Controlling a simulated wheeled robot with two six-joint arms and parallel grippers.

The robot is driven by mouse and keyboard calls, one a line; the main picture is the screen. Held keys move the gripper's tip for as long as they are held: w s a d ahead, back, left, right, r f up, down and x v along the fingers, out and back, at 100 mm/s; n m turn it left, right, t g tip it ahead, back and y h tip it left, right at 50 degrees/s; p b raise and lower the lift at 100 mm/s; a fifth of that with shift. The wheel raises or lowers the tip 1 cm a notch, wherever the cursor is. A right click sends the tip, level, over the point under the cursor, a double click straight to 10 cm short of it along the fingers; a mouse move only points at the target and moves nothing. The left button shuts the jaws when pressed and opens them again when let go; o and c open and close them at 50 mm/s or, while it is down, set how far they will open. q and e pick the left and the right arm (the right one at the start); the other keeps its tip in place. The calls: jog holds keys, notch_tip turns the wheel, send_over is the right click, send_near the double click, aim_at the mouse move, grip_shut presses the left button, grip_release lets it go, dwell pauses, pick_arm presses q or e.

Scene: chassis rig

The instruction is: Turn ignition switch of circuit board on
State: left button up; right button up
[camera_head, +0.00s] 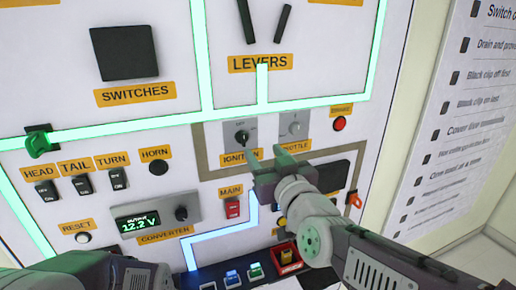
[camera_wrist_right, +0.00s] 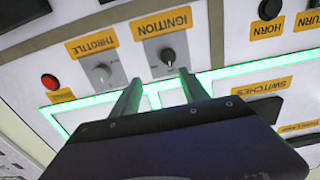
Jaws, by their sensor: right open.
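The ignition switch (camera_head: 241,136) is a dark knob on a grey plate on the white panel, above its orange IGNITION label (camera_head: 240,157). In the right wrist view the picture is upside down, and the ignition knob (camera_wrist_right: 168,56) shows just beyond the fingertips, between their lines. My right gripper (camera_head: 268,161) is open and empty, just below and right of the knob in the head view. Its two fingers (camera_wrist_right: 161,77) appear apart from the knob in the wrist view. The exact knob setting is too small to tell. My left gripper is not in view.
The grey throttle knob (camera_head: 294,124) sits close right of the ignition, with a red button (camera_head: 339,123) beyond. A red main switch (camera_head: 233,207) and converter box (camera_head: 157,218) are below. Green glowing lines (camera_head: 120,134) cross the panel. A checklist board (camera_head: 455,130) stands at the right.

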aim_at(245, 140)
jog(key=x, duration=0.3)
jog(key=a+p+x, duration=0.1)
jog(key=x, duration=0.2)
jog(key=a+p+x, duration=0.1)
jog(key=x, duration=0.2)
jog(key=shift+s+f, duration=0.2)
jog(key=shift+w+a, duration=0.15)
jog(key=shift+w, duration=0.1)
jog(key=shift+s+d, duration=0.1)
jog(key=shift+d, duration=0.15)
jog(key=shift+c, duration=0.3)
jog(key=shift+a, duration=0.1)
grip_shut()
jog(key=shift+f+m+b, duration=0.2)
jog(key=shift+m+b, duration=0.3)
jog(key=shift+b, duration=0.2)
jog(key=m+b, duration=0.6)
jog(key=m, duration=0.1)
jog(key=shift+m, duration=0.4)
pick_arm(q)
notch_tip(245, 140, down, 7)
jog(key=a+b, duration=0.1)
pick_arm(e)
jog(key=shift+r+m, duration=0.1)
jog(key=shift+m, duration=1.3)
